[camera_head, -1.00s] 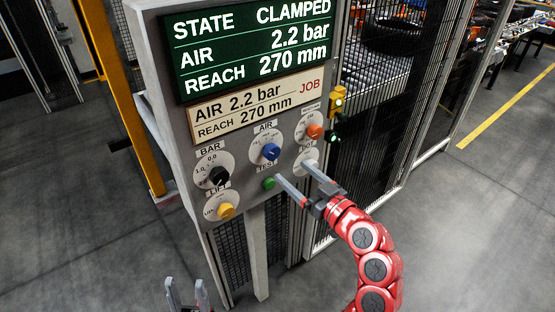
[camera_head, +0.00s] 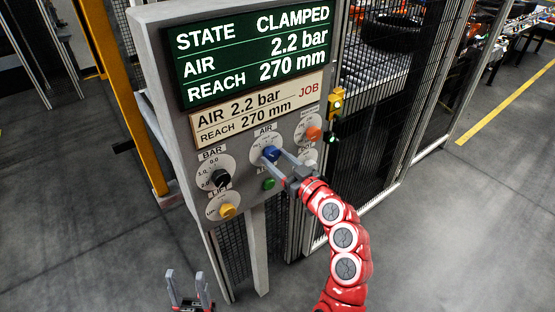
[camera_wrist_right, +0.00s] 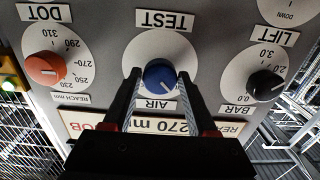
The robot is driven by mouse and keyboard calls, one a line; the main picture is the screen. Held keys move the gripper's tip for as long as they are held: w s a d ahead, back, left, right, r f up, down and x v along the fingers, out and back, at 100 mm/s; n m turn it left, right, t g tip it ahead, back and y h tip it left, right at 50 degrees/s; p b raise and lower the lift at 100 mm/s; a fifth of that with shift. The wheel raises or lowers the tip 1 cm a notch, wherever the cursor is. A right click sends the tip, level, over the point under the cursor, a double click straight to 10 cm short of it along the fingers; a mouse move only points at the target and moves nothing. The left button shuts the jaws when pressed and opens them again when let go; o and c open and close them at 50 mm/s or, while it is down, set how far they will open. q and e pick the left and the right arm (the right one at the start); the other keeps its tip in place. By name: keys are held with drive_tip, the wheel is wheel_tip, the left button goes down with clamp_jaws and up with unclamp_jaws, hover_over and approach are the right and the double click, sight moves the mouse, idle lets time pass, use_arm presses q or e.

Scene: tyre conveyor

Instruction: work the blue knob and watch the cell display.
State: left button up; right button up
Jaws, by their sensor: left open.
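The blue knob (camera_head: 270,153) sits on its white AIR dial on the grey panel. My right gripper (camera_head: 273,154) has its fingers on either side of it and looks shut on it. In the right wrist view the blue knob (camera_wrist_right: 160,76) is between the two fingertips, its pointer mark partly visible. The dark green cell display (camera_head: 255,55) reads STATE CLAMPED, AIR 2.2 bar, REACH 270 mm. The cream JOB plate (camera_head: 258,110) reads AIR 2.2 bar, REACH 270 mm. My left gripper (camera_head: 187,274) is open and empty at the bottom edge, below the panel.
Close to the blue knob are a black BAR knob (camera_head: 221,178), a yellow LIFT knob (camera_head: 227,211), an orange reach knob (camera_head: 314,134) and a green button (camera_head: 269,184). Mesh fencing (camera_head: 385,130) stands behind and right. The floor (camera_head: 460,230) at right is clear.

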clamp_jaws()
drive_tip(key=shift+m, duration=0.4)
drive_tip(key=shift+f+b, duration=0.1)
drive_tip(key=shift+b, duration=0.35)
drive_tip(key=m+b, duration=0.1)
drive_tip(key=m, duration=0.1)
drive_tip(key=shift+m, duration=3)
